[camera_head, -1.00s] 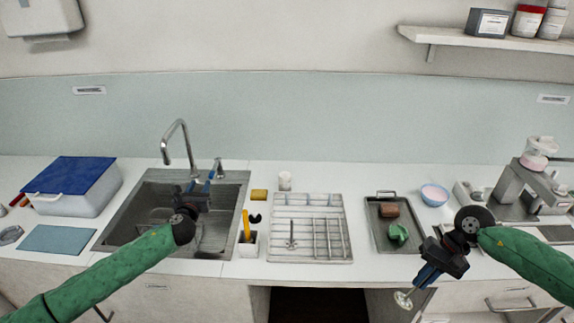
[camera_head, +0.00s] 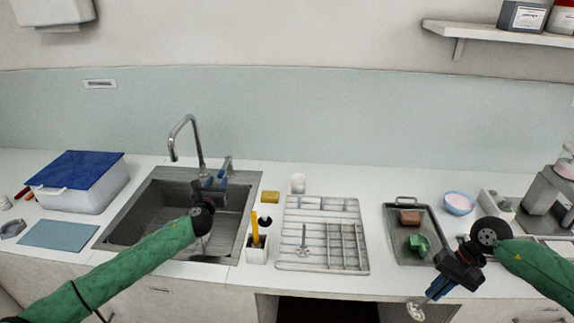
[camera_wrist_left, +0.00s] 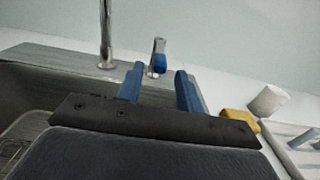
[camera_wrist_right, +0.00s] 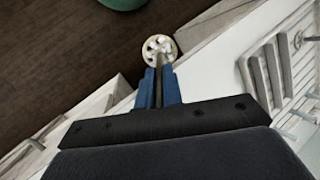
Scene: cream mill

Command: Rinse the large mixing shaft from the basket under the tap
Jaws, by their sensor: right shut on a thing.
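My right gripper (camera_head: 440,285) is shut on a mixing shaft (camera_head: 415,311), held low in front of the counter at the right. In the right wrist view the shaft's round holed disc (camera_wrist_right: 158,48) sticks out past the closed fingers. My left gripper (camera_head: 216,179) is open over the sink's back right side. The blue-marked tap lever (camera_wrist_left: 159,60) appears between its spread fingers; contact cannot be told. The tap (camera_head: 186,135) arches over the sink (camera_head: 120,222); no water shows. The basket (camera_head: 322,268) lies on the counter, with a smaller shaft (camera_head: 303,240) in it.
A white holder (camera_head: 257,252) with a yellow-handled tool stands between sink and basket. A yellow sponge (camera_head: 270,197) and white cup (camera_head: 298,183) are behind it. A tray (camera_head: 403,254) with brown and green items is right of the basket. A blue-lidded tub (camera_head: 75,172) stands left.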

